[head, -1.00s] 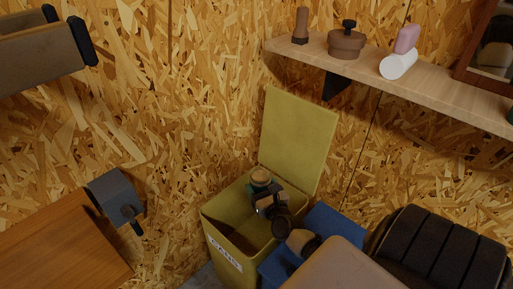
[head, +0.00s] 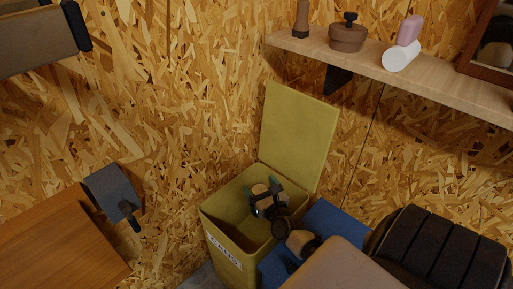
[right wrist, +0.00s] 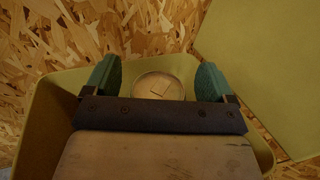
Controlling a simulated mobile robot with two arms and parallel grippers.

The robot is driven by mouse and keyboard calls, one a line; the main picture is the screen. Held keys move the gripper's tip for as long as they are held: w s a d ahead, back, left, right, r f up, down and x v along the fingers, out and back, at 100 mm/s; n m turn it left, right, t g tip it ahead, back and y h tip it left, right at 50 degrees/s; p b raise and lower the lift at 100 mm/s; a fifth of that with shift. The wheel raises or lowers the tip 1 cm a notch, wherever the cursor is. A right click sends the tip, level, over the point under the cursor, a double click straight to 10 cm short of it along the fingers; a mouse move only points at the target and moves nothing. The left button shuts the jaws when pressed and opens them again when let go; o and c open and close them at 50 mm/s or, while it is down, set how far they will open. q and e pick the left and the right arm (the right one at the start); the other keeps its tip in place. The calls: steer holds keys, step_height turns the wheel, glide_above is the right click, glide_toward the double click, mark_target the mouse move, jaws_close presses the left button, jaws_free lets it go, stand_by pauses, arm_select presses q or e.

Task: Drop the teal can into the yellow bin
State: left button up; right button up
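The yellow bin (head: 212,221) stands open below the shelf, its lid (head: 299,137) raised against the wall. A white label is on its front. My right gripper (head: 264,185) is over the bin's mouth with its green-tipped fingers spread. In the right wrist view the right gripper (right wrist: 158,78) shows a finger on each side of the can (right wrist: 160,86), with gaps between. Only the can's round tan top shows clearly; its teal side is hidden. In the head view the can (head: 260,189) is at the bin's opening, between the fingers.
A wooden shelf (head: 440,84) at upper right holds a brown pot (head: 347,37), a white roll (head: 401,57) and other items. A wooden bench (head: 60,245) with a grey-blue fixture (head: 112,190) is at left. A blue box-like thing (head: 325,220) stands right of the bin.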

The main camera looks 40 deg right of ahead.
steer(key=shift+o, duration=0.9)
arm_select(q)
steer(key=shift+s+f, duration=0.1)
steer(key=shift+f, duration=0.3)
arm_select(e)
steer(key=v, duration=0.7)
steer(key=shift+s, duration=0.25)
arm_select(q)
steer(key=shift+r, duration=0.1)
arm_select(e)
steer(key=shift+r, duration=0.1)
